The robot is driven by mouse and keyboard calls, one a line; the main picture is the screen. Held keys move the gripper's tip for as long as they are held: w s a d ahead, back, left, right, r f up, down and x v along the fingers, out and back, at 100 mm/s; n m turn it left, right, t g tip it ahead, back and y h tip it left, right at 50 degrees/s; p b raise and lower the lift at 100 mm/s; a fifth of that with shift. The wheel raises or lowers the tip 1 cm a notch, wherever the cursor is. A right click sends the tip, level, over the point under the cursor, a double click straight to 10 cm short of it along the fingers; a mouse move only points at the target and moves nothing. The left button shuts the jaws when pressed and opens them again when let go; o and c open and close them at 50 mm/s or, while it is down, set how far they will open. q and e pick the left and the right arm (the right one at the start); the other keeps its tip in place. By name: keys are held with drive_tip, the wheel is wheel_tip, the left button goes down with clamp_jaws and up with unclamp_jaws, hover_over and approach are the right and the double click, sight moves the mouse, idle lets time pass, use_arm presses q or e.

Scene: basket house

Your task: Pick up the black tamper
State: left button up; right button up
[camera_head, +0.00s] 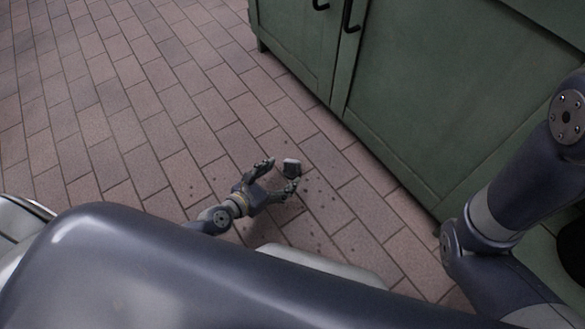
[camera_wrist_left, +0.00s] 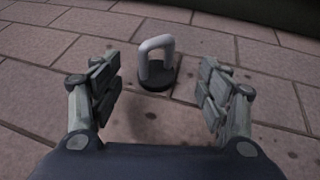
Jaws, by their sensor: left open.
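The tamper (camera_head: 292,167) is on the brick floor, small and dark with a paler part. In the left wrist view the tamper (camera_wrist_left: 156,64) has a dark round base and a light grey looped handle standing up. My left gripper (camera_head: 279,175) is open and low over the floor. Its fingers (camera_wrist_left: 160,88) are spread wide, and the tamper stands just beyond the fingertips, roughly centred between them. I see no contact. My right gripper is not in view; only my right arm shows at the right of the head view.
A green cabinet (camera_head: 440,100) with black handles (camera_head: 350,16) stands behind and to the right of the tamper. Brown brick floor (camera_head: 100,100) is open to the left. Dark specks (camera_head: 316,218) lie scattered on the floor around the gripper.

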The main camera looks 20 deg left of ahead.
sight(290, 172)
use_arm(q)
drive_tip(key=b+x, duration=0.1)
drive_tip(key=x, duration=0.3)
drive_tip(key=shift+w+f+b, duration=0.15)
drive_tip(key=shift+f+b, duration=0.1)
drive_tip(key=shift+b, duration=0.1)
drive_tip(key=shift+w+d+f, duration=0.15)
drive_tip(key=shift+w+f, duration=0.05)
drive_tip(key=shift+w, duration=0.3)
drive_tip(key=c, duration=1.2)
